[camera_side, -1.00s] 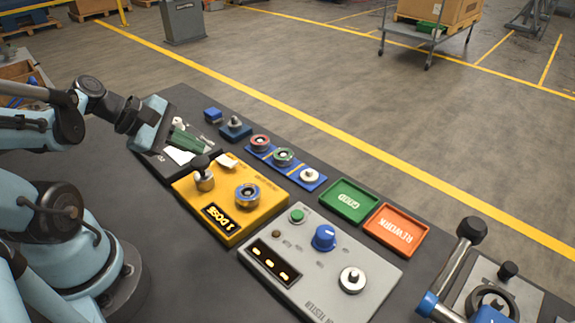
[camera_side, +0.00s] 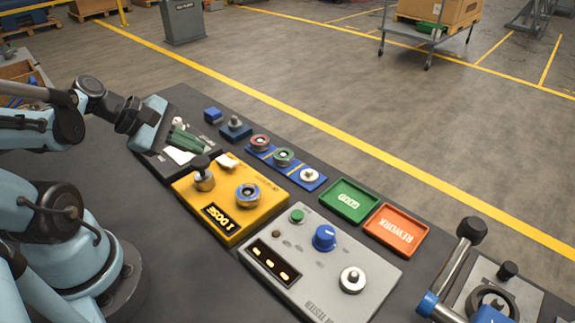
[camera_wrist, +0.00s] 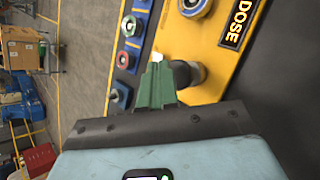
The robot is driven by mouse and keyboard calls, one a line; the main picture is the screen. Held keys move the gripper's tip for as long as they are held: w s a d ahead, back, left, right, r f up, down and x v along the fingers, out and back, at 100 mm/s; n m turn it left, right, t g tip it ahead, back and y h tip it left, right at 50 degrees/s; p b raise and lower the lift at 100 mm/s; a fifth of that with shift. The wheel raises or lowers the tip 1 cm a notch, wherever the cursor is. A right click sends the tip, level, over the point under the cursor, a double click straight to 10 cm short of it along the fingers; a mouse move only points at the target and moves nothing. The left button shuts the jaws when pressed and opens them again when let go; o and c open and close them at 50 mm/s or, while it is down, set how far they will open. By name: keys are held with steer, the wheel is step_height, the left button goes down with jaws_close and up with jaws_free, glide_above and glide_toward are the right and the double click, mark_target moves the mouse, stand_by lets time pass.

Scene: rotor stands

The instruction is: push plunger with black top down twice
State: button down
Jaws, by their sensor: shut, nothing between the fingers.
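The plunger with the black top (camera_side: 201,162) stands upright on the left end of the yellow dosing box (camera_side: 262,195), above a metallic collar. The box's display reads "1 DOSE". My gripper (camera_side: 190,142) has green fingers, which are shut and empty. In the side view they are just behind and above the black top. In the wrist view my gripper (camera_wrist: 157,70) is close beside the black top (camera_wrist: 181,74), which shows right of the fingers and is partly hidden by them. I cannot tell whether they touch.
A blue-and-gold ring part (camera_side: 247,196) sits on the yellow box. A grey tester (camera_side: 318,268) with a blue knob stands to its right. Behind are a blue strip with round parts (camera_side: 285,158), a green GOOD tray (camera_side: 350,184) and an orange REWORK tray (camera_side: 396,207).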

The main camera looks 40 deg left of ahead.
mark_target(201, 160)
steer(key=shift+f, duration=0.2)
steer(key=shift+f, duration=0.25)
steer(key=shift+f, duration=1.15)
stand_by(1.3)
steer(key=shift+r, duration=1.6)
steer(key=shift+r, duration=2.5)
